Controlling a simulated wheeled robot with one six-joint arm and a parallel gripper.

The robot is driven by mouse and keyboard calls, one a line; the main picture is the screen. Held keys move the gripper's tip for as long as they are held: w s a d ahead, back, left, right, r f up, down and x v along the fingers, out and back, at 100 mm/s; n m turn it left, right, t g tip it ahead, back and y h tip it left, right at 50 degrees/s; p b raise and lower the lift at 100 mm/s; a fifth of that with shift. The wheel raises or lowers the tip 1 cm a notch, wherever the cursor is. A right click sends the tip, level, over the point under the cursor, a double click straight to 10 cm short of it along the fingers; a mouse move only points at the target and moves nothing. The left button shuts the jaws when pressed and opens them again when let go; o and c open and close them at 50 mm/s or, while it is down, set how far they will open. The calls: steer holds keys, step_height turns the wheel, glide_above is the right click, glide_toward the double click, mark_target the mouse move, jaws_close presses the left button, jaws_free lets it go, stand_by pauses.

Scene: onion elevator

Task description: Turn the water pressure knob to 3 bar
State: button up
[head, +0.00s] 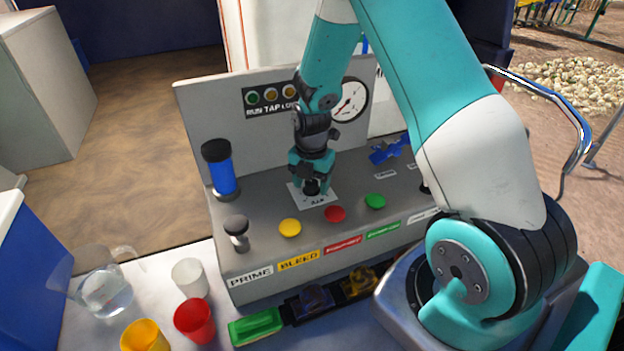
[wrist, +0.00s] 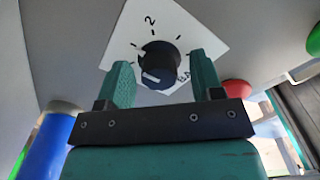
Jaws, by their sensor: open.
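The water pressure knob (wrist: 158,66) is a black round knob with a light pointer mark, on a white dial plate (wrist: 192,28) with tick marks, a visible "2" and part of "BAR". In the wrist view my gripper (wrist: 163,75) is open, with one teal finger on each side of the knob and visible gaps between. In the head view my gripper (head: 312,188) points down over the dial plate (head: 324,200) and mostly hides the knob. The "3" on the dial cannot be made out. A round pressure gauge (head: 349,101) with a red needle is on the back panel, partly behind my arm.
Yellow (head: 290,228), red (head: 335,214) and green (head: 375,201) buttons sit in front of the dial. A blue cylinder (head: 222,172) and a black-topped prime knob (head: 236,228) stand left. A blue valve handle (head: 388,150) is at right. Cups and a jug (head: 104,290) stand front left.

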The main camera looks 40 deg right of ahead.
steer(key=shift+f, duration=0.1)
steer(key=c, duration=0.9)
